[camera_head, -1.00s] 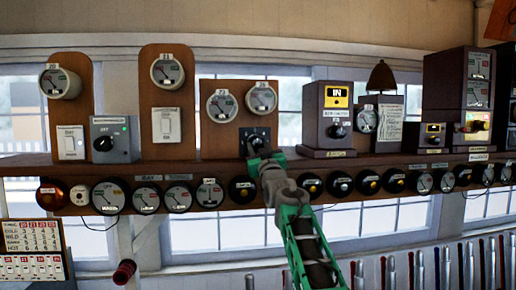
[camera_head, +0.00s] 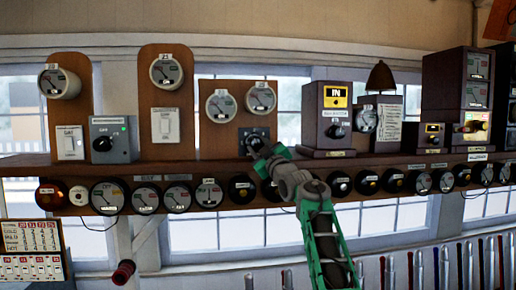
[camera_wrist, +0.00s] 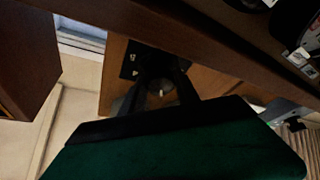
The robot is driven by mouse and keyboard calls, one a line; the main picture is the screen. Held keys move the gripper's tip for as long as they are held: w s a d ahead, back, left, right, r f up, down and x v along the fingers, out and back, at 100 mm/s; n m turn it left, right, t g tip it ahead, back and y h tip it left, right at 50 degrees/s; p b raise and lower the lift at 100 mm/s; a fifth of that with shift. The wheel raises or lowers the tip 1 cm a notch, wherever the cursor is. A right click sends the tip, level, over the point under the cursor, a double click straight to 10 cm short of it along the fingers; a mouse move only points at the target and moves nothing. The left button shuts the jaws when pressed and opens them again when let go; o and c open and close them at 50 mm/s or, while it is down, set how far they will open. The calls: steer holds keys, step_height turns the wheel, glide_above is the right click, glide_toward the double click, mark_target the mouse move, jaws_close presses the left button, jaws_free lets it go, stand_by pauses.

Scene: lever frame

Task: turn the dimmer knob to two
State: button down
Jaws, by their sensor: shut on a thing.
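My gripper (camera_head: 255,147) reaches a small dark plate (camera_head: 263,133) on a brown wooden board under two round gauges. In the wrist view my gripper (camera_wrist: 158,92) has its dark fingers closed on a knob (camera_wrist: 160,88) that shows a pale mark on its face. The dark plate (camera_wrist: 134,62) around it carries small white markings. The knob is mostly hidden by my fingers, and I cannot read which number it points to. I cannot tell from any label that this is the dimmer knob.
A grey box with another black knob (camera_head: 103,144) stands to the left. A brown box (camera_head: 327,118) stands close on the right of the board. The wooden shelf (camera_head: 225,174) runs under my wrist, with round instruments along its front edge.

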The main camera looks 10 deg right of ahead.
steer(key=shift+r+n, duration=0.15)
steer(key=shift+n, duration=0.45)
steer(key=c, duration=0.9)
jaws_free()
steer(key=shift+s+f+b, duration=0.2)
steer(key=shift+f+b, duration=0.15)
steer(key=shift+b, duration=0.15)
steer(key=b+v, duration=0.7)
steer(key=shift+s+r, duration=0.15)
steer(key=shift+r, duration=0.1)
steer(key=shift+d, duration=0.1)
